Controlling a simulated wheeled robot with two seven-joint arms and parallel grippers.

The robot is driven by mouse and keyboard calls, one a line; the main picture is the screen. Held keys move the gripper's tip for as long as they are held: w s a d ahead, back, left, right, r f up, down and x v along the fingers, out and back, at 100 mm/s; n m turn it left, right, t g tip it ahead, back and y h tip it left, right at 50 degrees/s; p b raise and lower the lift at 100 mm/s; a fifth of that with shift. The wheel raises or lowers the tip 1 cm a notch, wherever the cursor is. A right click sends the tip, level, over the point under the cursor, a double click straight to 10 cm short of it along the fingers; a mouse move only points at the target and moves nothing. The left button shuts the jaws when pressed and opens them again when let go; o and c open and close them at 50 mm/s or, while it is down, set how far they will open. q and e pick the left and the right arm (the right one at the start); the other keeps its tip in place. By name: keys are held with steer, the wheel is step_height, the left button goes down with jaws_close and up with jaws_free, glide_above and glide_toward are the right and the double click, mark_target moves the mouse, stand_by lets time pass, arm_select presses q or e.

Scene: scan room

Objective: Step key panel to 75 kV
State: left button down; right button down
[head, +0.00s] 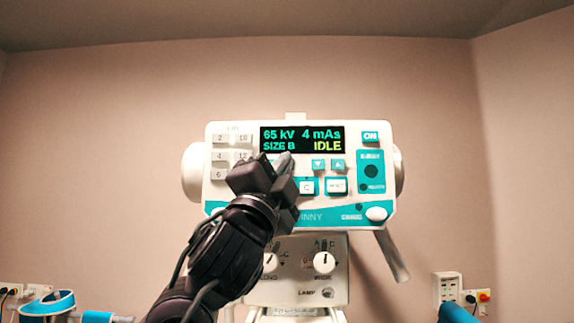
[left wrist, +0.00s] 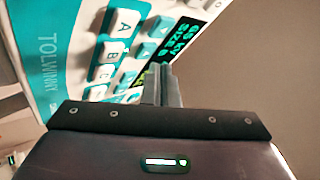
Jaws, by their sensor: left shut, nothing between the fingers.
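The key panel (head: 350,205) is the white and teal front of a scanner head, facing me. Its display (head: 302,140) reads 65 kV, 4 mAs, SIZE B, IDLE. My left gripper (head: 285,160) is shut and empty, with its tips just below the left half of the display. It hides the keys there. Two small teal arrow keys (head: 328,164) show to its right. In the left wrist view the shut fingers (left wrist: 161,72) point at small keys beside the display (left wrist: 178,48). The A key (left wrist: 122,24) and B key (left wrist: 108,50) show there. I cannot tell whether the tips touch a key.
A number keypad (head: 232,148) is at the panel's left, and an ON key (head: 370,137) at its upper right. Below is a lower box with knobs (head: 324,261). A handle (head: 392,256) slants down at right. Wall sockets (head: 447,288) are far right.

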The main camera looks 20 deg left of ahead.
arm_select(q)
steer(key=shift+w+a, duration=0.1)
steer(key=shift+w, duration=0.3)
steer(key=shift+w+a, duration=0.1)
steer(key=shift+w, duration=0.2)
stand_by(0.6)
steer(key=shift+s, duration=0.15)
steer(key=shift+s+d+b, duration=0.25)
steer(key=shift+s+b, duration=0.2)
steer(key=shift+s, duration=0.2)
steer(key=shift+s+d+b, duration=0.2)
steer(key=shift+s, duration=0.6)
steer(key=shift+s+d+b, duration=0.2)
steer(key=shift+s+d, duration=0.05)
steer(key=shift+s, duration=0.5)
steer(key=shift+s+d+b, duration=0.2)
steer(key=shift+s, duration=0.6)
stand_by(0.9)
